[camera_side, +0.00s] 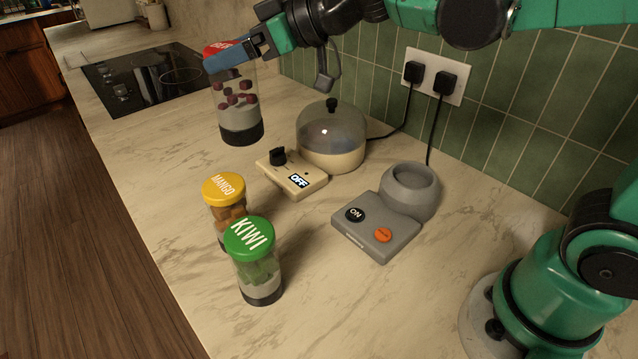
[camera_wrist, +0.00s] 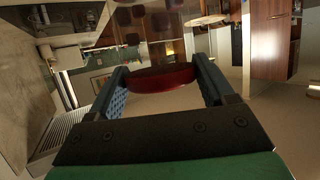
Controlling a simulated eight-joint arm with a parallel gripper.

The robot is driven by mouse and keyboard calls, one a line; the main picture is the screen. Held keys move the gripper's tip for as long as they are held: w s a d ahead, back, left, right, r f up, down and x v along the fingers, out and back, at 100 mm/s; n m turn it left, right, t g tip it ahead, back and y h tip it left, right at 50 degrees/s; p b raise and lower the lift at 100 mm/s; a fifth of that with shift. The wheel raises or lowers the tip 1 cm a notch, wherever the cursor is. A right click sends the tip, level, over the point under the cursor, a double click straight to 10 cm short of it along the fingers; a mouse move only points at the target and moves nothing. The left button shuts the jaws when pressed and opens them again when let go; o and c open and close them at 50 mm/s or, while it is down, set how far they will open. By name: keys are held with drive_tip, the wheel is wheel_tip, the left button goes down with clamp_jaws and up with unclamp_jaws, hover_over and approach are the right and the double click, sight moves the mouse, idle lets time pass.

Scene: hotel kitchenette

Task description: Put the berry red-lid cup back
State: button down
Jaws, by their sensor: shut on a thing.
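The berry cup (camera_side: 238,112) is a clear cup with a red lid, dark berry pieces and a dark base. It is at the upper left of the side view, close to upright, and looks raised above the counter. My gripper (camera_side: 228,57) has its blue fingers shut on the cup at its red lid. In the wrist view the dark red lid (camera_wrist: 162,78) sits between the two fingers. The cup's lower body is hard to make out there.
A yellow-lid mango cup (camera_side: 224,190) and green-lid kiwi cup (camera_side: 250,238) stand together in front. A beige OFF switch box (camera_side: 292,176), domed pot (camera_side: 332,135) and grey blender base (camera_side: 375,228) stand right of them. A black cooktop (camera_side: 140,75) lies behind. Front counter is clear.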

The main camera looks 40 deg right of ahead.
drive_tip(key=s+a+r+n+g+y, duration=0.2)
drive_tip(key=s+a+n+g+y, duration=0.1)
drive_tip(key=s+n+g, duration=0.55)
drive_tip(key=s+a+r+n+g+y, duration=0.2)
drive_tip(key=s+n+g, duration=0.35)
drive_tip(key=s, duration=0.55)
wheel_tip(320, 180, down, 20)
drive_tip(key=shift+a+g, duration=0.15)
drive_tip(key=shift+g, duration=0.15)
unclamp_jaws()
drive_tip(key=w+d+r+m+t+h, duration=0.2)
drive_tip(key=d+m+t+h, duration=0.3)
drive_tip(key=d+m, duration=0.3)
drive_tip(key=w+d+r+m+t+h, duration=0.2)
drive_tip(key=w+d+m+t+h, duration=0.2)
drive_tip(key=d+m+h, duration=0.4)
drive_tip(key=m+t, duration=0.1)
drive_tip(key=m, duration=0.4)
drive_tip(key=shift+d+t, duration=0.35)
drive_tip(key=shift+t, duration=0.05)
